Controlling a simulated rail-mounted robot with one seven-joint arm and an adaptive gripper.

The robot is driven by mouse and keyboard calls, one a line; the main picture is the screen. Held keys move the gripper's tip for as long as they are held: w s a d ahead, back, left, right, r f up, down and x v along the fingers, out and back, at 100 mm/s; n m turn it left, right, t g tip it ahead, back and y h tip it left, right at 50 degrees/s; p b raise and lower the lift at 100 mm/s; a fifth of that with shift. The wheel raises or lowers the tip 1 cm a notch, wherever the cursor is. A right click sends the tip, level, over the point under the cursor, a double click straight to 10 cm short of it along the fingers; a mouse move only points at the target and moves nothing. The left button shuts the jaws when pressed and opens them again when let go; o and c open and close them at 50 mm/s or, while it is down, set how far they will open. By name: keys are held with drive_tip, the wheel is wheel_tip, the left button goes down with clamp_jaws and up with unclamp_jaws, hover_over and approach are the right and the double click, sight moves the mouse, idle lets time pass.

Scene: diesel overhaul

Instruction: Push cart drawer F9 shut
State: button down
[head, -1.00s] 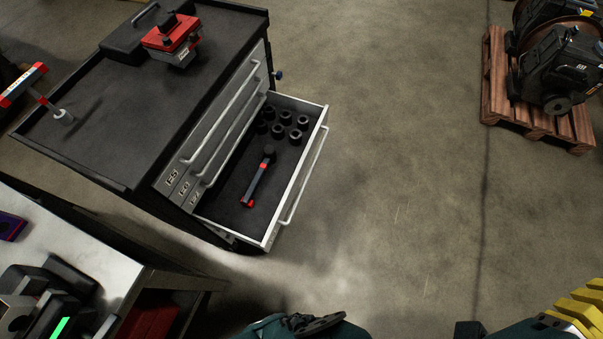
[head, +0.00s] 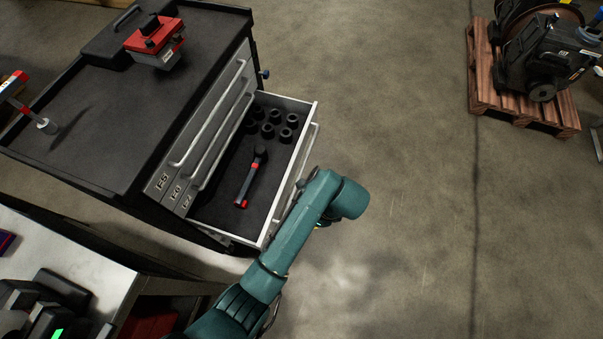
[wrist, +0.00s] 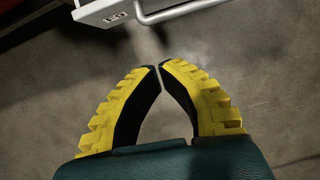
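The tool cart (head: 85,95) stands at the left in the head view. One of its drawers (head: 225,205) is pulled out to the right, with several black sockets (head: 268,131) and a black and red ratchet (head: 250,180) inside. My teal arm covers part of its front and handle. In the wrist view a pale drawer front (wrist: 92,12) with a small label, too small to read surely, and a bar handle (wrist: 180,11) show at the top. My gripper (wrist: 160,67) has yellow fingers with tips together, nothing between them, apart from the front in the picture.
A red device (head: 153,40) and a black case (head: 95,20) sit on the cart top. A workbench (head: 75,250) is at lower left. A wooden pallet (head: 490,95) with machinery stands at upper right. The floor (head: 410,160) between is clear.

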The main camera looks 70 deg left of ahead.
drive_tip(key=shift+n, duration=0.3)
drive_tip(key=s+a+f+b, duration=0.1)
drive_tip(key=s+a+f, duration=0.1)
drive_tip(key=f, duration=0.1)
drive_tip(key=s+a+f+b, duration=0.1)
drive_tip(key=a+f+b, duration=0.1)
drive_tip(key=f, duration=0.1)
drive_tip(key=s+a+f+b, duration=0.1)
drive_tip(key=s+a+f, duration=0.1)
drive_tip(key=f, duration=0.1)
drive_tip(key=shift+s+f+b, duration=0.15)
drive_tip(key=shift+s+b, duration=0.15)
drive_tip(key=shift+s, duration=0.05)
drive_tip(key=shift+s+a, duration=0.2)
drive_tip(key=shift+s, duration=0.05)
